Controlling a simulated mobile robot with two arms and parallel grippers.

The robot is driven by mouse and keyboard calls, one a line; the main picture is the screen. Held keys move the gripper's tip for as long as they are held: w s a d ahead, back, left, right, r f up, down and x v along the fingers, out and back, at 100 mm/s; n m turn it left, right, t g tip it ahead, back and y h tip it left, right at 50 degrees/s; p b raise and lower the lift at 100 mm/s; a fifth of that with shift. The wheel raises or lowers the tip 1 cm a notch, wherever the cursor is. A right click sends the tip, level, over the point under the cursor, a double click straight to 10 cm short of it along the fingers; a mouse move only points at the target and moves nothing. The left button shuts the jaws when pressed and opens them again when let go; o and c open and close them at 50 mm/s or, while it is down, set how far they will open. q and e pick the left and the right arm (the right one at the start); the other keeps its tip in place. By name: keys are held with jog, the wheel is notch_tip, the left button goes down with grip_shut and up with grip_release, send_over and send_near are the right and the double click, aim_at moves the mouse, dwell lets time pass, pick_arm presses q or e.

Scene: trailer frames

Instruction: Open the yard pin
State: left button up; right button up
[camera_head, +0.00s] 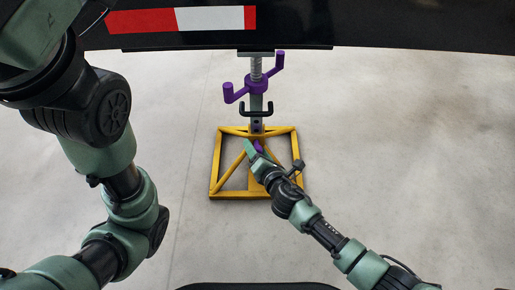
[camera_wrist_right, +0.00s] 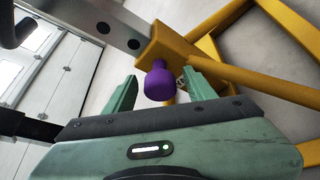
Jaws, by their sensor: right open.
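The yard pin has a purple knob (camera_wrist_right: 160,82) on the yellow stand (camera_wrist_right: 212,72), at the foot of the metal post (camera_wrist_right: 96,26). In the head view the purple knob (camera_head: 258,146) is small and partly hidden by my right gripper (camera_head: 254,149). My right gripper (camera_wrist_right: 158,92) is open in the wrist view, with one finger on each side of the knob. I cannot tell whether the fingers touch it. My left arm shows at the left of the head view, but its gripper cannot be made out.
The yellow frame (camera_head: 214,170) stands on bare concrete under the dark trailer edge (camera_head: 390,25). Above the knob are a black handle (camera_head: 257,110) and a purple crank (camera_head: 256,85). Clear floor (camera_head: 420,150) lies to the right.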

grip_shut()
dwell(1.3)
